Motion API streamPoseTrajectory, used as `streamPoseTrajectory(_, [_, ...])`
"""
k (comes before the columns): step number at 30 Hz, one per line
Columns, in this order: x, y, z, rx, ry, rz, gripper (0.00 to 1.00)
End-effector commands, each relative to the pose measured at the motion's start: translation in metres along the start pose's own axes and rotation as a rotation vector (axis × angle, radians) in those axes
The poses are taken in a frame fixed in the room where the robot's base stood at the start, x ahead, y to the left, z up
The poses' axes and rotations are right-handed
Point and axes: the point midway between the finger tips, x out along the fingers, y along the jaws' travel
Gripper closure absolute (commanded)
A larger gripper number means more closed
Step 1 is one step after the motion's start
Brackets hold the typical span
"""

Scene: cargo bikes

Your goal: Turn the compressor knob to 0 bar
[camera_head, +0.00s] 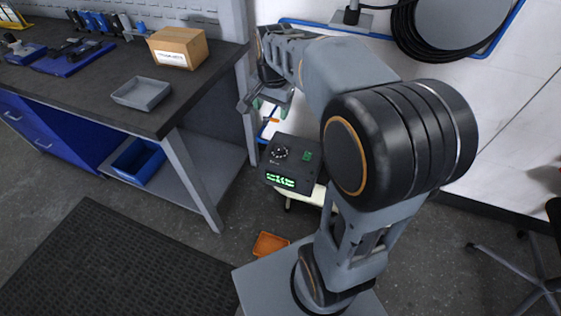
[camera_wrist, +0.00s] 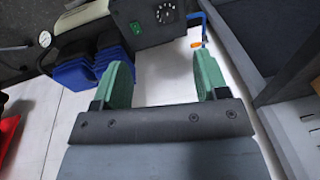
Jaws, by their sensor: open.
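The compressor (camera_head: 290,170) is a dark box with a green lit display (camera_head: 281,180) on its front, left of my arm. Its round knob (camera_head: 280,153) with pale marks around it is on the top face, beside a green switch (camera_head: 307,155). In the wrist view the knob (camera_wrist: 166,13) is at the top, with the green switch (camera_wrist: 136,27) to its left. My gripper (camera_wrist: 163,78) is open and empty, with two green fingers apart, and the knob lies beyond them.
A workbench (camera_head: 110,95) with a cardboard box (camera_head: 178,47) and a grey tray (camera_head: 141,93) stands at the left. Blue bins (camera_wrist: 85,70) show in the wrist view. A black hose coil (camera_head: 405,35) hangs on the wall. An orange tray (camera_head: 270,245) is low down near my base.

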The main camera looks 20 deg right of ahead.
Motion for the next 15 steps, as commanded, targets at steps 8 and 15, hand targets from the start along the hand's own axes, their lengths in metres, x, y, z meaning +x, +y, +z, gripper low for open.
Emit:
streamPoseTrajectory(8, [0.146, -0.02, -0.08, 0.57, -0.048, 0.094, 0.33])
streamPoseTrajectory(15, [0.206, -0.024, -0.113, 0.841, -0.056, 0.144, 0.33])
